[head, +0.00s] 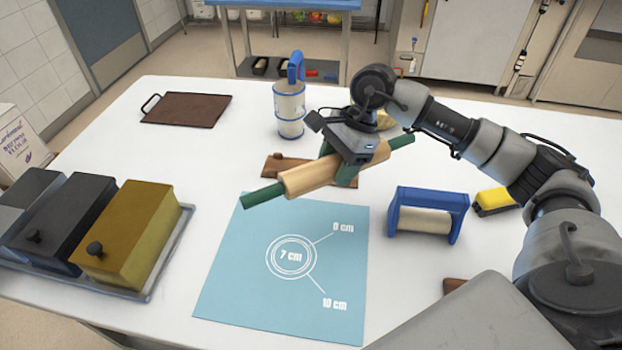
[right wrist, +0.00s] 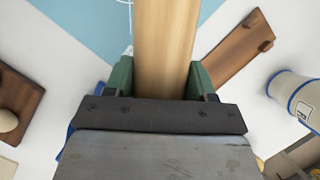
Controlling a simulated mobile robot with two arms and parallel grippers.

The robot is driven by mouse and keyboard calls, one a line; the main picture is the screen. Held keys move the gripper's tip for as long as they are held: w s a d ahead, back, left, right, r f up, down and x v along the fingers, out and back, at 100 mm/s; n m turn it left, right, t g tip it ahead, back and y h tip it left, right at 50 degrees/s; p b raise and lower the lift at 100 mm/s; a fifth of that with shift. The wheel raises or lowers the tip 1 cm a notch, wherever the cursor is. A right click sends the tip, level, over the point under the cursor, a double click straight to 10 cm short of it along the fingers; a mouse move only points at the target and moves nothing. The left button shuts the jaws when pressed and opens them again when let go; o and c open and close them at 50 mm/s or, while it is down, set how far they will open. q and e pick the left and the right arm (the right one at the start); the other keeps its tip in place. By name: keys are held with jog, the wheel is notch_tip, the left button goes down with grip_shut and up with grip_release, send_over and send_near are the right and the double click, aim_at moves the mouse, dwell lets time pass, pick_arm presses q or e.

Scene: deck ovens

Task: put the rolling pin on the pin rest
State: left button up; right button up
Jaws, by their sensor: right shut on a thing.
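The rolling pin (head: 308,177) has a pale wooden barrel and green handles. My right gripper (head: 347,167) is shut on its barrel and holds it above the table, slanting from lower left to upper right. In the right wrist view the barrel (right wrist: 165,40) lies between the green fingers of the gripper (right wrist: 161,80). A low brown wooden piece with raised ends (head: 271,168), which looks like the pin rest, lies behind and partly under the pin in the head view. It also shows in the right wrist view (right wrist: 233,58), to the right of the barrel and apart from it. My left gripper is not in view.
A blue mat (head: 225,285) lies in front of the pin. A blue frame with a cream roller (head: 425,221) stands right, near a yellow-topped block (head: 494,200). A blue-handled canister (head: 289,108) and brown tray (head: 187,109) stand behind. Lidded boxes (head: 125,230) are left.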

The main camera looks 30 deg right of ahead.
jog(key=d+m, duration=0.1)
jog(key=m, duration=0.1)
jog(key=w+d+m+t+b, duration=0.1)
jog(key=d, duration=0.1)
jog(key=w+d+m+t+b, duration=0.1)
jog(key=m, duration=0.1)
jog(key=shift+d+m+h, duration=0.15)
jog(key=shift+m+h, duration=0.15)
jog(key=shift+w+d+r+m+t, duration=0.2)
jog(key=shift+w+d+m+t, duration=0.1)
jog(key=shift+d+m, duration=0.4)
jog(key=p, duration=0.2)
send_over(310, 160)
jog(key=s+a, duration=0.2)
jog(key=s, duration=0.1)
jog(key=shift+m, duration=0.3)
jog(key=f, duration=0.6)
jog(key=shift+s+d+f, duration=0.15)
jog(key=shift+d+f, duration=0.1)
jog(key=shift+f, duration=0.05)
notch_tip(310, 160, down, 3)
jog(key=shift+f+p, duration=0.15)
jog(key=shift+p, duration=0.4)
jog(key=shift+f, duration=0.35)
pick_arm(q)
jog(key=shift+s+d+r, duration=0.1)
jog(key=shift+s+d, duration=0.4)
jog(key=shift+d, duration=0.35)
pick_arm(e)
jog(key=shift+f, duration=0.1)
